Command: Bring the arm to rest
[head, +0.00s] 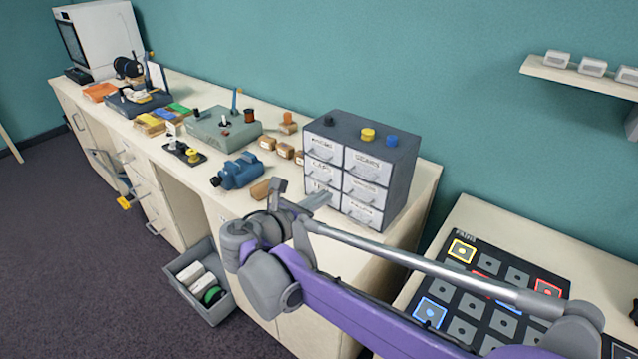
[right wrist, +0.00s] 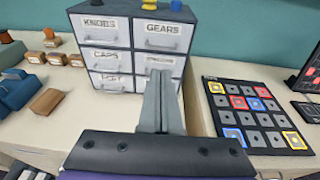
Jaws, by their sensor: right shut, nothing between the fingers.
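My right arm crosses the head view from the lower right, and my right gripper (head: 328,198) is in front of the small grey drawer cabinet (head: 400,165). In the right wrist view its fingers (right wrist: 160,85) are together and empty, pointing at the cabinet's lower right drawers. I cannot tell whether the fingertips touch the cabinet front. The cabinet (right wrist: 128,38) has labelled white drawers, with KNOBS and GEARS readable, and all look closed. My left gripper is not in view.
A blue device (head: 237,172) and small wooden blocks (head: 284,150) stand left of the cabinet. A board of square tiles (head: 470,300) lies on the right-hand table. A grey bin (head: 213,308) is below the counter's front. A wall shelf (head: 580,78) holds small white boxes.

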